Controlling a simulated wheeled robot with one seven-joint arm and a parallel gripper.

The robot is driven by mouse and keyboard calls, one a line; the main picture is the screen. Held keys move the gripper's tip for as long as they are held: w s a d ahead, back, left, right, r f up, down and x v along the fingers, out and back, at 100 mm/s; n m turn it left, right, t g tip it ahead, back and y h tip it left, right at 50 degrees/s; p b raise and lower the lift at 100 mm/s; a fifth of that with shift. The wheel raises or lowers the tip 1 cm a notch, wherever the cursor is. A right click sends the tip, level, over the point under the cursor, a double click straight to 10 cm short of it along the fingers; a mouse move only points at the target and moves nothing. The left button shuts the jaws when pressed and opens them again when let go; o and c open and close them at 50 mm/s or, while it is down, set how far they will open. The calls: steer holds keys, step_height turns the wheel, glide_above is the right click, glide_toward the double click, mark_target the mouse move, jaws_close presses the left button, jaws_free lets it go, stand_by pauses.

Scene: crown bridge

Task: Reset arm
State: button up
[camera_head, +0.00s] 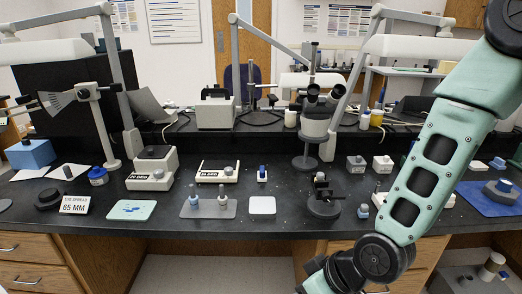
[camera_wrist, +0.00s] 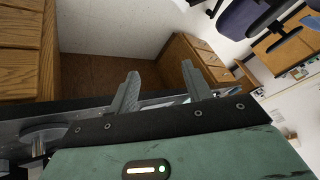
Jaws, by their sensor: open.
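My gripper shows in the wrist view (camera_wrist: 160,92) with its two grey fingers apart and nothing between them. In the head view my pale green arm comes down from the upper right to the bench's front edge. The fingers are out of sight below the picture there. In the wrist view the gripper faces the wooden cabinets and the opening under the bench, with the bench edge tilted across behind the fingers.
The black bench (camera_head: 280,228) holds a grey tray with small pieces (camera_head: 208,208), a white pad (camera_head: 262,206), a dark stand (camera_head: 324,198), a 65 MM sign (camera_head: 75,205) and a blue mat (camera_head: 490,198). A microscope (camera_head: 316,120) stands behind. Wooden drawers (camera_head: 35,262) and an open knee space lie below.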

steer(key=s+d+r+g+h, duration=0.1)
steer(key=s+d+r+h, duration=0.2)
steer(key=s+r, duration=0.3)
steer(key=s+d+r+g+h+p, duration=0.1)
steer(key=s+d+r+h, duration=0.2)
steer(key=s+r, duration=0.3)
step_height(320, 180, up, 4)
steer(key=shift+d+r, duration=0.1)
steer(key=shift+d, duration=0.3)
